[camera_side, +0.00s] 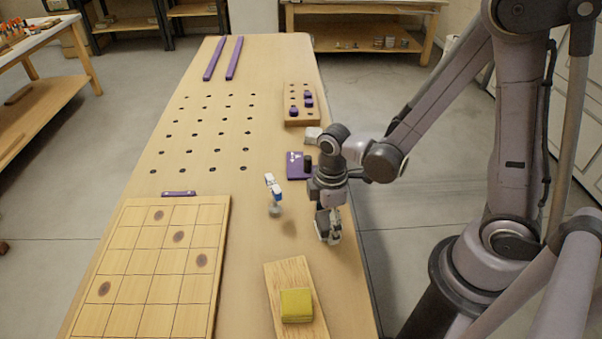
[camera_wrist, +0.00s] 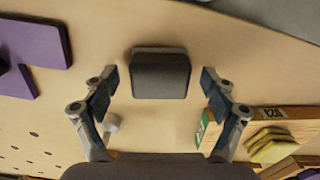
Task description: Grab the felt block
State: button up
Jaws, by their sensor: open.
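A dark grey block (camera_wrist: 160,76) with a lighter grey edge, which I take for the felt block, lies on the bench in the wrist view. It is at the level of my fingertips, with a gap on each side. My gripper (camera_wrist: 157,88) is open and empty. In the side view my gripper (camera_side: 328,232) points down, low over the right part of the bench. There the block cannot be clearly made out behind the fingers.
A wooden board (camera_side: 286,275) with a yellow block (camera_side: 296,305) lies in front of my gripper. A white-and-blue item (camera_side: 273,190) stands to its left. Behind are a purple plate (camera_side: 294,166), a black cylinder (camera_side: 308,164) and a peg block (camera_side: 301,117). A gridded board (camera_side: 150,262) lies left.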

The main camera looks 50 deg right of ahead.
jog(key=shift+f, duration=0.1)
jog(key=c, duration=1.3)
